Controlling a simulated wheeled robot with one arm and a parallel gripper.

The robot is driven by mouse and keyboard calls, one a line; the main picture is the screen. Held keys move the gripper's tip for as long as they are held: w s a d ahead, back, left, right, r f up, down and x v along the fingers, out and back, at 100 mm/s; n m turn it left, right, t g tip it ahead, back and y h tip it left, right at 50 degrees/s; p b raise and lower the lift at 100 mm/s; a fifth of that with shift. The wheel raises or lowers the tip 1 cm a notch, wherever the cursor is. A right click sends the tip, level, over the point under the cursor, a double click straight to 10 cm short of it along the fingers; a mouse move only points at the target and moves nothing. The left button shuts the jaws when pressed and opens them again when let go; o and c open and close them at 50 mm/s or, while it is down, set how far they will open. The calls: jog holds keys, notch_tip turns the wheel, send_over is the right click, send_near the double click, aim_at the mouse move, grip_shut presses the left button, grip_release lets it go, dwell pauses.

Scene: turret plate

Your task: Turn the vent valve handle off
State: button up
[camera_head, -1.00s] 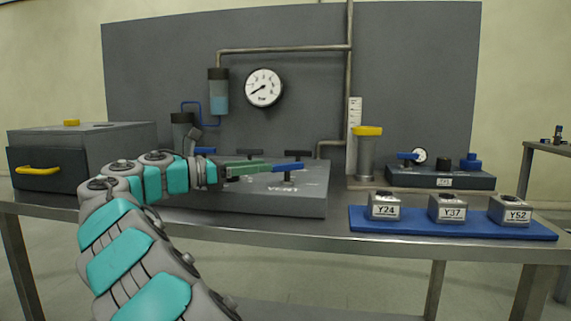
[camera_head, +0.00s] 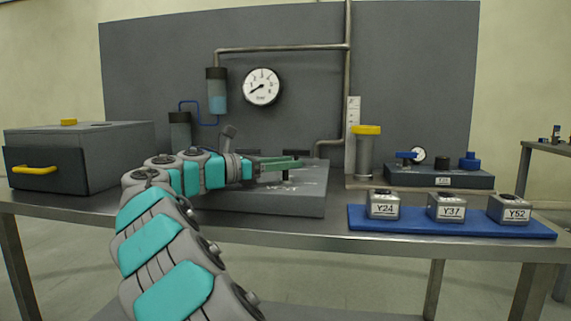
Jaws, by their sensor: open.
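My gripper (camera_head: 290,163) has green fingers and is open. It points right, low over the grey plate (camera_head: 270,203) on the bench. The fingers are at the vent valve's place. A short dark post (camera_head: 286,175) shows just below them. The vent valve's blue handle cannot be made out now; the fingers or the arm cover it, so I cannot tell its angle or whether the fingers touch it. The VENT lettering on the plate is hard to read now.
A round gauge (camera_head: 262,87) and pipes are on the dark back panel. A grey box with a yellow-handled drawer (camera_head: 42,170) is at the left. At the right are a yellow-capped cylinder (camera_head: 366,150), a small valve block (camera_head: 440,177) and a blue mat (camera_head: 400,226) with labelled blocks.

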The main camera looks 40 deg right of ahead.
jog(key=shift+c, duration=0.2)
grip_shut()
jog(key=shift+w+r+m+g+p, duration=0.2)
jog(key=shift+m+g+p, duration=0.2)
jog(key=shift+g+p, duration=0.25)
jog(key=shift+s+f+m+g+y+p, duration=0.15)
jog(key=shift+m+g+y+p, duration=0.15)
jog(key=shift+g, duration=0.15)
jog(key=shift+o, duration=0.2)
grip_release()
jog(key=shift+a, duration=0.15)
jog(key=shift+v, duration=3.8)
